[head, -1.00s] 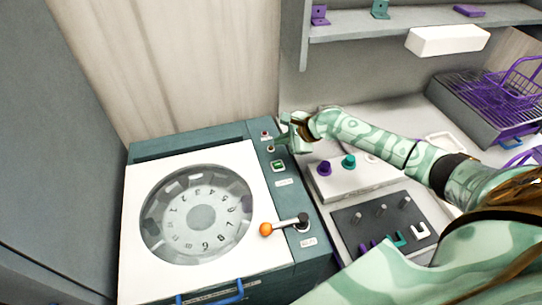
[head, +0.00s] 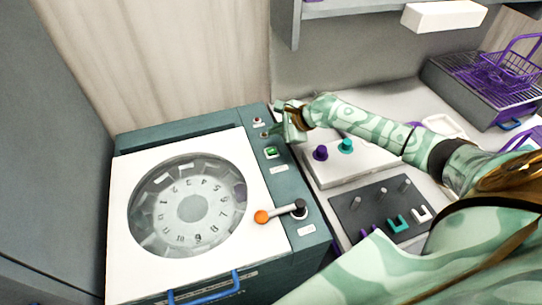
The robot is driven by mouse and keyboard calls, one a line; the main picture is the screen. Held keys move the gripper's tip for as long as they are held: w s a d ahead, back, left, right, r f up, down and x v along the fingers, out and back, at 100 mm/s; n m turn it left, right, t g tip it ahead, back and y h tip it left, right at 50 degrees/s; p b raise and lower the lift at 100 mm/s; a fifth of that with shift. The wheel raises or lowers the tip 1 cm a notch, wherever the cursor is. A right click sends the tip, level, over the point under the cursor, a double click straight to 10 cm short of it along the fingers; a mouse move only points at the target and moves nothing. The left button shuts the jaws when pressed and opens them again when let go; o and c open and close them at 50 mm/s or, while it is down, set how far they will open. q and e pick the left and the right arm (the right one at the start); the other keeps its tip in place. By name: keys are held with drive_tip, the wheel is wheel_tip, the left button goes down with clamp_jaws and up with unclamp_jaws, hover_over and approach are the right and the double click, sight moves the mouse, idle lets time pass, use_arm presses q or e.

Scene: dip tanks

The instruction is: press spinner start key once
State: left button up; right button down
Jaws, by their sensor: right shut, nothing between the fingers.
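The spinner (head: 120,245) is a teal machine with a white top and a round clear window (head: 192,207) over a marked rotor. Its start key seems to be the green key (head: 271,152) on the panel strip right of the window; the label below it is too small to read. My right gripper (head: 270,132) is shut and empty. It hangs over the panel's far end, just beyond the green key, which is in plain sight. I cannot tell whether the fingertips touch the panel. My left gripper is not in view.
Right of the spinner are a white block with purple and teal knobs (head: 320,153), a dark peg board (head: 372,211) and a purple wire basket (head: 500,75).

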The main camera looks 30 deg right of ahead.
sight(275, 152)
wheel_tip(275, 152, down, 4)
drive_tip(key=b, duration=0.3)
drive_tip(key=shift+r+b, duration=0.25)
drive_tip(key=shift+b, duration=0.1)
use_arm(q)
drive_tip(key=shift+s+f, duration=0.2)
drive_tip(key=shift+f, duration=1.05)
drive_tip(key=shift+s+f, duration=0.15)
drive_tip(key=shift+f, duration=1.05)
use_arm(e)
drive_tip(key=shift+f, duration=1.05)
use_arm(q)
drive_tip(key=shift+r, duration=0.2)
use_arm(e)
drive_tip(key=shift+f, duration=0.1)
drive_tip(key=shift+f, duration=0.15)
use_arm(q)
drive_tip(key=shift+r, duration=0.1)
use_arm(e)
drive_tip(key=shift+f, duration=0.15)
